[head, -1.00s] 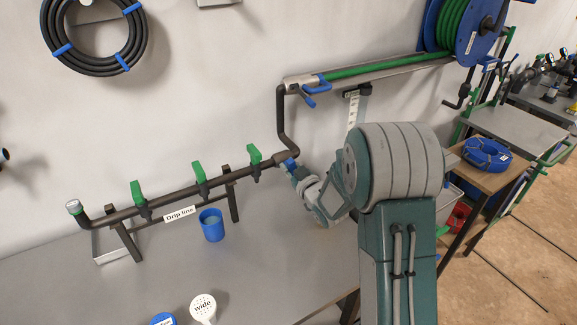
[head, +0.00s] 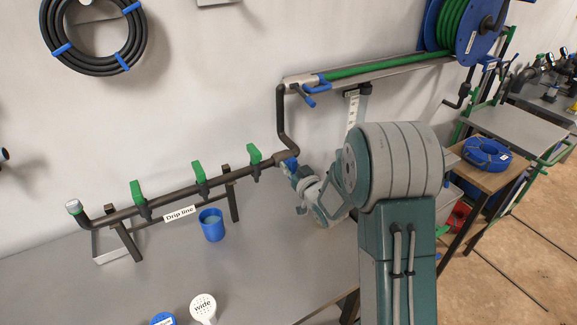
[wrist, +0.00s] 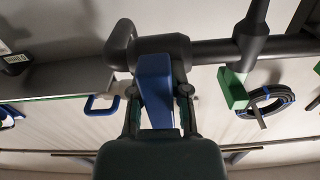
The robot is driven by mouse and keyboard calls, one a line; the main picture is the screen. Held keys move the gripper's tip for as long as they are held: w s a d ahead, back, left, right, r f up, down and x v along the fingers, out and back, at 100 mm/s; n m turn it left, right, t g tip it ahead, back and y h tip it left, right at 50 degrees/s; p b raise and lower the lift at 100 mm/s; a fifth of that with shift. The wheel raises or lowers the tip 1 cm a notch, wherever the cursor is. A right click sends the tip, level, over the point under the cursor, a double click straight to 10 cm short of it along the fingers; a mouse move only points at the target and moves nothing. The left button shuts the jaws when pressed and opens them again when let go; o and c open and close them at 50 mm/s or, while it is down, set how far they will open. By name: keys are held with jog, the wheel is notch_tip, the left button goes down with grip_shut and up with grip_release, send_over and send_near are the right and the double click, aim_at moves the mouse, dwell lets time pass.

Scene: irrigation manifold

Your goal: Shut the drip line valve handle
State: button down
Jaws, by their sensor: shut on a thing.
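The drip line pipe (head: 160,199) runs on stands over the grey bench, with its "Drip line" label (head: 180,214). A blue valve handle (head: 290,163) sits at the pipe's right end, below the riser. My gripper (head: 293,170) is at this handle and partly covers it. In the wrist view the blue handle (wrist: 154,80) lies between the two fingers of my gripper (wrist: 158,92), which is shut on it. The handle's far end meets the dark valve body. Its exact angle to the pipe is hard to tell in the head view.
Three green handles (head: 198,172) stand upright along the pipe. A blue cup (head: 211,224) stands under it. A second blue handle (head: 317,88) is on the upper line. The hose reel (head: 480,28) hangs at upper right.

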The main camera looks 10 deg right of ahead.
jog(key=c, duration=0.6)
grip_release()
jog(key=shift+s+f, duration=0.1)
jog(key=shift+f, duration=0.25)
jog(key=shift+r, duration=0.15)
jog(key=shift+r, duration=0.1)
jog(key=v, duration=1.2)
